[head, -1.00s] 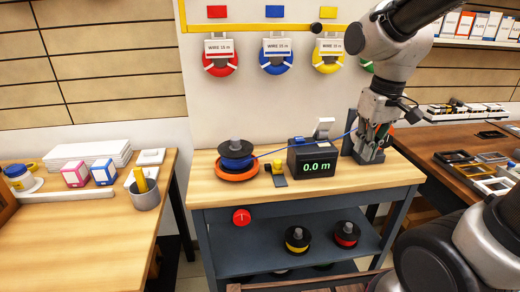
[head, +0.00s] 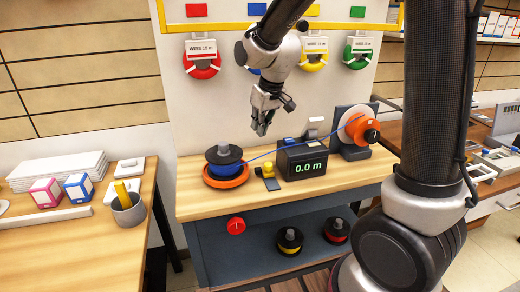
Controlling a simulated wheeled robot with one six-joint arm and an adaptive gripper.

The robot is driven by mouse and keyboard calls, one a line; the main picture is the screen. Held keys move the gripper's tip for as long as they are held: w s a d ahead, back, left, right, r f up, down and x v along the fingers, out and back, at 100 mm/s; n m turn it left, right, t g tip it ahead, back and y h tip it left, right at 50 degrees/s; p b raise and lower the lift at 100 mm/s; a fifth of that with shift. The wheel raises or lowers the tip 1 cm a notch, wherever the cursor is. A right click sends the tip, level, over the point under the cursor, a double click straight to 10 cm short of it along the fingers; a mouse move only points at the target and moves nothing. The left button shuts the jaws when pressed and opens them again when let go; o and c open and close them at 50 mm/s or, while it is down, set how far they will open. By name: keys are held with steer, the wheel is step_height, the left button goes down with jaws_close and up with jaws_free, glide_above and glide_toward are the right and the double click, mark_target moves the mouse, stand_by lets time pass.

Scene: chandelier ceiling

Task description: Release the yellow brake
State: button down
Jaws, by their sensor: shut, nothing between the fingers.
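The yellow brake (head: 267,170) is a small yellow part with a dark plate at its front, on the wooden bench top between the spool and the meter. My gripper (head: 261,131) hangs above and slightly left of it, pointing down, shut and empty, clear of the brake. A blue wire spool (head: 224,166) sits on an orange turntable (head: 226,182) left of the brake. The blue wire runs from it through the black meter (head: 302,161), which reads 0.0 m, to the orange and white winder (head: 357,127) at the right.
Spools with yellow (head: 289,240) and red (head: 337,230) bands stand on the lower shelf. Coils labelled WIRE 15 m hang on the board behind. The bench front is clear. A grey cup (head: 129,210) stands on the left table.

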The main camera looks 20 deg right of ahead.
glide_above(254, 167)
step_height(254, 167, down, 10)
steer(key=shift+d+r, duration=0.1)
steer(key=shift+r, duration=0.05)
steer(key=shift+s+d+r, duration=0.15)
steer(key=shift+s+d, duration=0.15)
steer(key=shift+s, duration=0.35)
steer(key=shift+s+d+r, duration=0.1)
steer(key=shift+s+d, duration=0.15)
steer(key=shift+s, duration=0.35)
steer(key=shift+s+d, duration=0.2)
steer(key=shift+s, duration=0.3)
steer(key=shift+f, duration=0.1)
